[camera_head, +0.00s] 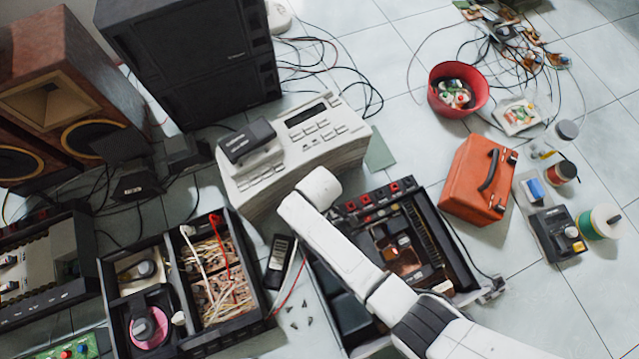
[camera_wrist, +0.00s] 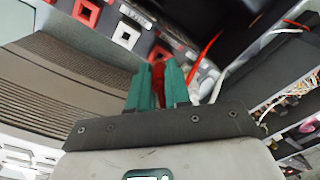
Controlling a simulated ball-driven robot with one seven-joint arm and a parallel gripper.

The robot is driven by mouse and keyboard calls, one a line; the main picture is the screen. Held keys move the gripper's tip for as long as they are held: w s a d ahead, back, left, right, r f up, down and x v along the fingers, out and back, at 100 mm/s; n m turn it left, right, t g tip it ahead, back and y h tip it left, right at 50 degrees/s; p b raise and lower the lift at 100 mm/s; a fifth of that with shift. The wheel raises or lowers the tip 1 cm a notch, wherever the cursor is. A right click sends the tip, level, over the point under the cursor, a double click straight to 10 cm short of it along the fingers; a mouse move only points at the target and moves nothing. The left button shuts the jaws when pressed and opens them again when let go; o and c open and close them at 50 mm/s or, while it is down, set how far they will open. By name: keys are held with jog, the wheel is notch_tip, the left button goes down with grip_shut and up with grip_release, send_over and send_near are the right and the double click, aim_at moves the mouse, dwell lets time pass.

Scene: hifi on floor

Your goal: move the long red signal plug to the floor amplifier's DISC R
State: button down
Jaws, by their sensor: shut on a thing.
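The floor amplifier (camera_head: 452,240) is an open black chassis in the head view, right of my arm. A row of red and dark sockets (camera_head: 380,194) runs along its far edge. In the wrist view, red and white square sockets (camera_wrist: 125,35) line a panel just beyond my gripper (camera_wrist: 158,82). My gripper's green fingers are shut on the red plug (camera_wrist: 158,84), which shows as a narrow red strip between them. The plug's tip is hidden, and I cannot tell whether it touches a socket. The DISC R label is not readable. In the head view my arm hides the gripper.
A white desk unit (camera_head: 335,150) stands behind the amplifier. An orange box (camera_head: 478,180) sits close on its right. A black tray of wires (camera_head: 262,290) lies to the left. Red wire (camera_wrist: 207,46) and white wire (camera_wrist: 217,85) run beside the fingers.

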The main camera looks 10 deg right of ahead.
jog(key=shift+f+b, duration=0.5)
jog(key=shift+f, duration=0.25)
dwell(0.9)
jog(key=shift+f+p, duration=0.25)
jog(key=shift+p, duration=0.05)
dwell(2.2)
jog(key=c, duration=1)
grip_release()
notch_tip(320, 180, up, 11)
jog(key=p, duration=0.6)
jog(key=shift+r+p, duration=2.4)
jog(key=shift+p, duration=0.4)
